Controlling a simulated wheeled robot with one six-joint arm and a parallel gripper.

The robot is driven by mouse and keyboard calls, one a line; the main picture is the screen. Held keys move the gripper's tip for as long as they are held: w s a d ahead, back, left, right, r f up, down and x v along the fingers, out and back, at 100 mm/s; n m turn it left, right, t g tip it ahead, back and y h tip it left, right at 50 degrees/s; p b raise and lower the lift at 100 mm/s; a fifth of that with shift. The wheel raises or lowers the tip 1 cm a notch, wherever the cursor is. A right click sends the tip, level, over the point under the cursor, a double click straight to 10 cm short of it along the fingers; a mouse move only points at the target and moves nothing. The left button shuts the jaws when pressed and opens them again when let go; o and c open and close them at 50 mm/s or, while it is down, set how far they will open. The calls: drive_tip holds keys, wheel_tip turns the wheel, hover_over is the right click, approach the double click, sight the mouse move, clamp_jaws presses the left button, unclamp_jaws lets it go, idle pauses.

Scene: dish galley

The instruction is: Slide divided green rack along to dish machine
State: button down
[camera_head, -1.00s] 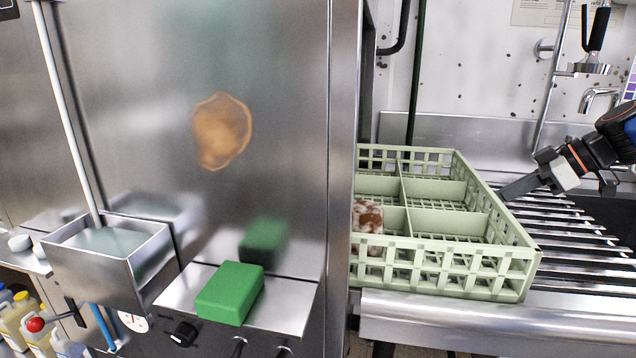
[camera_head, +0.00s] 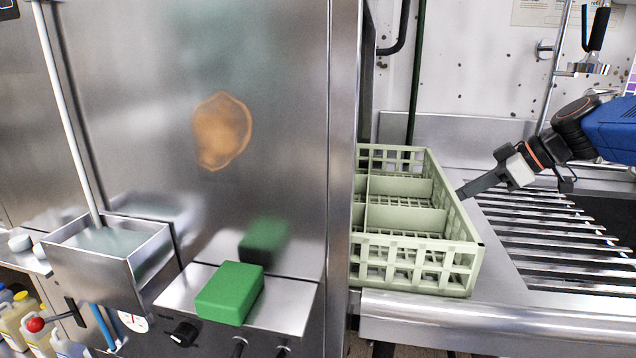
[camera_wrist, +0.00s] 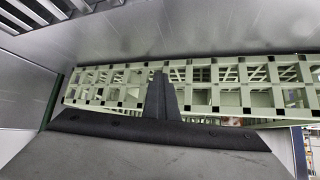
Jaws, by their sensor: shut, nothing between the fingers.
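The divided green rack (camera_head: 462,240) is pale green with a lattice wall and inner dividers. It sits at the left end of the steel counter, its left part hidden behind the front of the dish machine (camera_head: 270,120). My gripper (camera_head: 462,192) is shut and empty, its tip at the rack's right wall. In the wrist view the shut fingers (camera_wrist: 160,97) point at the lattice side of the rack (camera_wrist: 215,85), seeming to touch it. A brownish item inside the rack shows only as a small patch in the wrist view (camera_wrist: 232,121).
Slatted steel rollers (camera_head: 550,225) lie to the right of the rack, clear of objects. A green block (camera_head: 230,292) rests on a ledge on the machine's front. A steel box (camera_head: 108,255) hangs left of it. A spray tap (camera_head: 590,65) hangs at the back right.

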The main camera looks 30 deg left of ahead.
drive_tip(key=shift+s+a, duration=1.25)
drive_tip(key=shift+a, duration=3.05)
drive_tip(key=shift+s+a, duration=1.25)
drive_tip(key=shift+a, duration=3.1)
drive_tip(key=shift+s+a, duration=1.25)
drive_tip(key=shift+a, duration=3.05)
drive_tip(key=shift+w+d, duration=0.35)
drive_tip(key=shift+d, duration=0.8)
drive_tip(key=shift+w+d, duration=0.35)
drive_tip(key=shift+d, duration=0.75)
drive_tip(key=shift+w+d, duration=0.35)
drive_tip(key=shift+d, duration=0.8)
drive_tip(key=w+d+r, duration=0.1)
drive_tip(key=d+r, duration=0.4)
drive_tip(key=r, duration=0.2)
drive_tip(key=shift+w+d, duration=0.3)
drive_tip(key=shift+d, duration=0.1)
